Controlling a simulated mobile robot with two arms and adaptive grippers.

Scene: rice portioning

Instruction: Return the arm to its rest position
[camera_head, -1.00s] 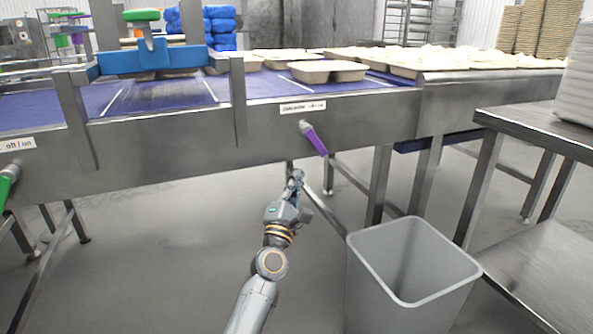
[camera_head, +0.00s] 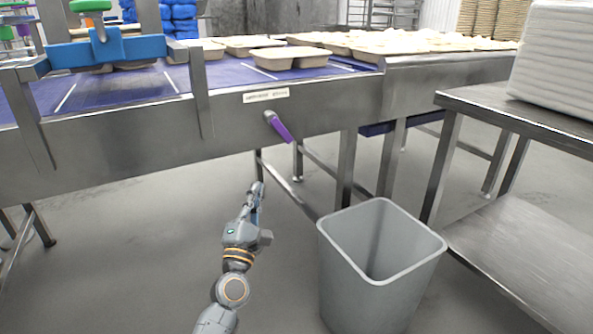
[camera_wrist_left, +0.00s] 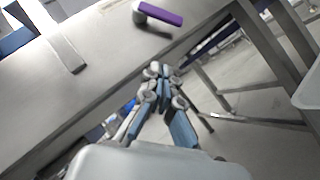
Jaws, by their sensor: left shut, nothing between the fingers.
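My left arm comes up from the bottom of the head view, with the left gripper (camera_head: 257,190) shut and empty. It is in the air in front of the conveyor (camera_head: 330,105), below the purple lever (camera_head: 278,127). In the left wrist view the fingers (camera_wrist_left: 160,72) are together with nothing between them. The purple lever (camera_wrist_left: 160,14) shows there above the fingertips, apart from them. My right gripper is not in view.
A grey bin (camera_head: 345,262) stands on the floor right of my left arm. A steel table (camera_head: 480,101) with a white stack (camera_head: 556,65) is at the right. Trays (camera_head: 290,57) sit on the belt. A blue frame (camera_head: 105,52) spans it at the left. The floor left of my arm is clear.

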